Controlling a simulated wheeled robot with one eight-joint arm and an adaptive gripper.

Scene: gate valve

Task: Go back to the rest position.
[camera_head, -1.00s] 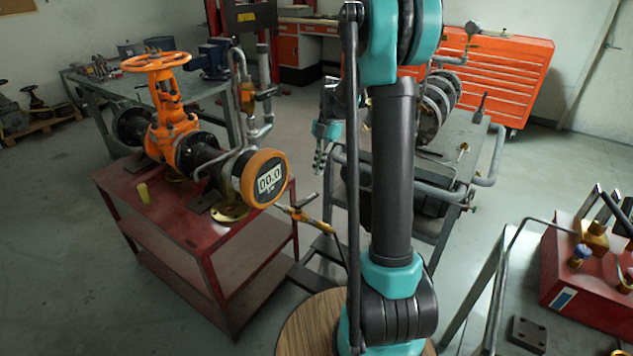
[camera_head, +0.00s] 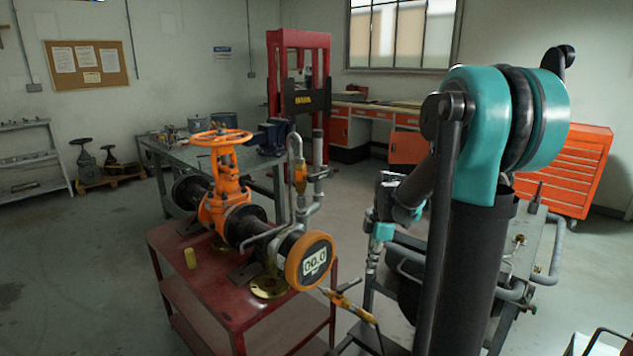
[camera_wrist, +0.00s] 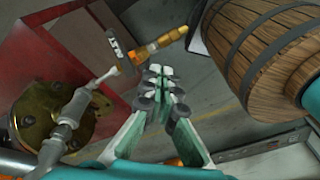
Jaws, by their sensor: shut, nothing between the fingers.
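My gripper (camera_head: 371,263) hangs with its fingers pointing down, to the right of the red cart and left of my upright arm column. In the wrist view, its fingertips (camera_wrist: 160,72) are together with nothing between them. The orange gate valve (camera_head: 225,190) with its orange handwheel (camera_head: 220,138) stands on the red cart, apart from my gripper.
The red cart (camera_head: 205,285) stands at the front left. A thin brass-coloured fitting (camera_wrist: 160,45) sticks out near my fingers. A grey workbench (camera_head: 155,150), a red press frame (camera_head: 273,85) and an orange drawer cabinet (camera_head: 575,175) stand behind. The floor at left is clear.

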